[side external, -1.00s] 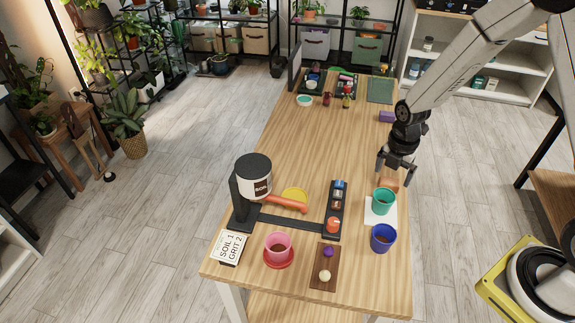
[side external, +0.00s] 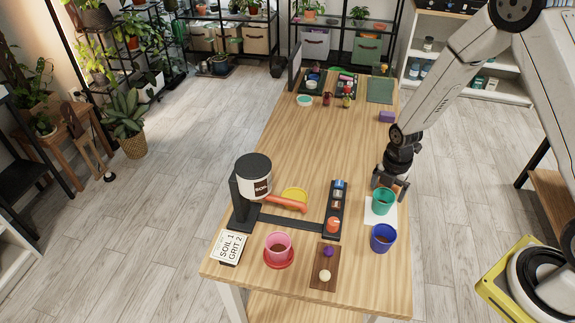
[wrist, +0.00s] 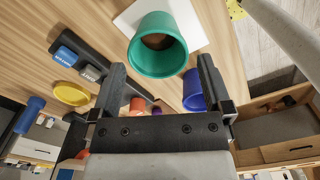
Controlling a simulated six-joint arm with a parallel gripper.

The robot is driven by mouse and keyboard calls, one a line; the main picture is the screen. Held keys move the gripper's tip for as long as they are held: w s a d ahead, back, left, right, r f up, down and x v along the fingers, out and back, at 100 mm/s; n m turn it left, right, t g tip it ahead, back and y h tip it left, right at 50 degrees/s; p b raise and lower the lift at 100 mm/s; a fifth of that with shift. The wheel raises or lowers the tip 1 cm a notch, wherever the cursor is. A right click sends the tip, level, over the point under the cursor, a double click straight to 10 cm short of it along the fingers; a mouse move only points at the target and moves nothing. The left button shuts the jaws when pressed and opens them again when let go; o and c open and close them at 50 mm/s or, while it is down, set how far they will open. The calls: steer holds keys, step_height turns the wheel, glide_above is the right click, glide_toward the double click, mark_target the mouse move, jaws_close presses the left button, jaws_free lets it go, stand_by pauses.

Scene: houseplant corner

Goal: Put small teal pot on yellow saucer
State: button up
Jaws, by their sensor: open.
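The small teal pot (side external: 383,202) stands upright on a white square sheet (side external: 373,218) at the right side of the table, with dark soil inside. It also shows in the wrist view (wrist: 158,62), just ahead of the fingers. My gripper (side external: 388,190) is open and empty, just behind and above the pot in the side view; I cannot tell whether it touches the rim. The fingers also show in the wrist view (wrist: 160,85). The yellow saucer (side external: 295,195) lies left of centre on the table, partly hidden by an orange spout; it shows in the wrist view (wrist: 71,93).
A blue pot (side external: 383,238) stands close in front of the teal pot. A pink pot (side external: 278,245) sits on a red saucer.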

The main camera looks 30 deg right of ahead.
mark_target(384, 198)
steer(key=shift+f, duration=0.3)
steer(key=shift+w+f, duration=0.1)
steer(key=shift+f, duration=2.4)
steer(key=c, duration=1.1)
steer(key=shift+r, duration=0.2)
steer(key=shift+r, duration=4.85)
steer(key=shift+a, duration=0.1)
